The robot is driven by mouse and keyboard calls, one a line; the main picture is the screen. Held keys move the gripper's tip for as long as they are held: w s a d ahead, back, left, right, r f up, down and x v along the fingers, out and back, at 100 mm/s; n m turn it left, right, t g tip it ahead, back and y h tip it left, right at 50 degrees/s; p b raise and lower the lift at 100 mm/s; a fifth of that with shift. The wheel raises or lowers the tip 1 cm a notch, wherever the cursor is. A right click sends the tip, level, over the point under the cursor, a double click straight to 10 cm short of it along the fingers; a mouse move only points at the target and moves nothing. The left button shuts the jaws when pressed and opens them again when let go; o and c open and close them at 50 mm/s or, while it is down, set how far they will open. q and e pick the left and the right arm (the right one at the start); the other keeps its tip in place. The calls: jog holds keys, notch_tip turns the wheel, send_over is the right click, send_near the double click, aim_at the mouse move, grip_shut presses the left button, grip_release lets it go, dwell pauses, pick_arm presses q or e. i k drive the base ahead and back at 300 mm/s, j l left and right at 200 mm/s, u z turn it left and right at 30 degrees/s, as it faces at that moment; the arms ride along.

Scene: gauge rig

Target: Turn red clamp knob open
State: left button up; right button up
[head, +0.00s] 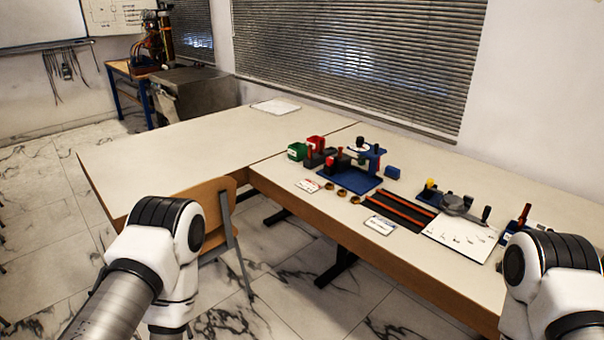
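The gauge rig (352,181) stands on the table, with a blue base plate and a blue upright post (374,160) at its right. Neither gripper is in view.
A green bin (297,151) and a red bin (316,142) stand behind the rig's left. Brass rings (342,192), a dark striped mat (400,210) and a white sheet (459,238) lie in front and right. A wooden chair (207,205) stands at the table's near side. The left tabletop is mostly clear.

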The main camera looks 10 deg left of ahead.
aim_at(330, 160)
jog(key=i+j+z, duration=0.15)
jog(key=z, duration=0.3)
jog(key=i+j+z, duration=0.25)
jog(key=z, duration=0.2)
jog(key=i+j+z, duration=0.1)
jog(key=j+z, duration=0.25)
jog(key=z, duration=0.15)
